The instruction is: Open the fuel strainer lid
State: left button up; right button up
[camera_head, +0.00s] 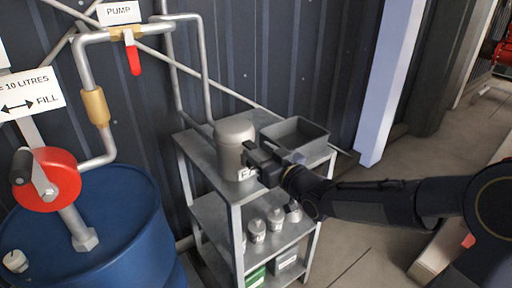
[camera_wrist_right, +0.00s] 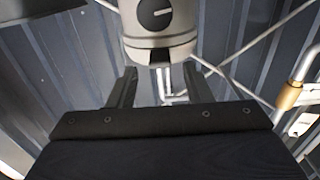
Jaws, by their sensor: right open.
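The fuel strainer appears to be the grey metal cylinder with a rounded top (camera_head: 234,134) on the top of a metal shelf unit. A white label on its lower front is partly hidden by my right gripper. My right gripper (camera_head: 258,160) reaches in from the right, close in front of the cylinder. In the right wrist view the cylinder (camera_wrist_right: 158,33) is at the top centre, beyond the two spread fingers of my gripper (camera_wrist_right: 160,86). The gap between the fingers looks empty. I cannot tell whether a finger touches the cylinder. My left gripper is not in view.
A grey open metal tray (camera_head: 299,137) sits right of the cylinder, behind my right arm. Several small containers (camera_head: 257,228) stand on the lower shelf. A blue barrel (camera_head: 90,225) with a red pump (camera_head: 47,180) and pipes is at left. Floor at right is mostly clear.

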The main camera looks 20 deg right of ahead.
aim_at(254, 147)
jog(key=shift+x, duration=1.6)
jog(key=shift+c, duration=0.4)
grip_shut()
